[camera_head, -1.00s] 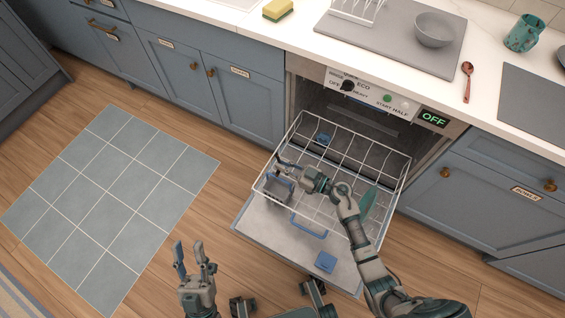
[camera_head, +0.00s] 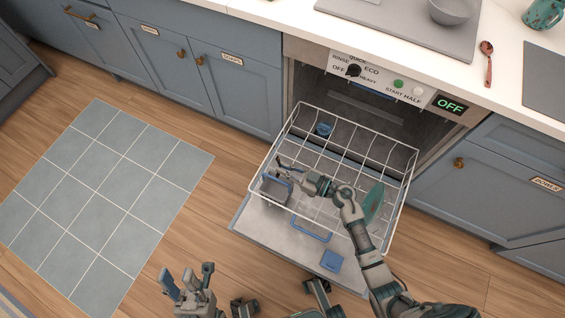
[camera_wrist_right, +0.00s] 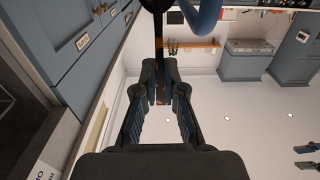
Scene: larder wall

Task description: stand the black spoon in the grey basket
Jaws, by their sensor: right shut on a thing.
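The grey basket (camera_head: 273,190) with blue trim sits at the left front of the pulled-out white wire rack. My right gripper (camera_head: 286,172) is at the basket's top edge in the head view. In the right wrist view my right gripper (camera_wrist_right: 160,90) is shut on a thin dark handle, the black spoon (camera_wrist_right: 158,45), which runs up out of the picture. I cannot tell whether the spoon's end is inside the basket. A blue curved piece (camera_wrist_right: 205,14) shows beside it. My left gripper (camera_head: 188,278) is open and empty, low over the floor.
The wire rack (camera_head: 350,125) extends over the open dishwasher door (camera_head: 255,225). A blue cup (camera_head: 323,129) is at its back and a green plate (camera_head: 374,203) stands at its right. A reddish spoon (camera_head: 487,62) and grey bowl (camera_head: 452,10) are on the counter.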

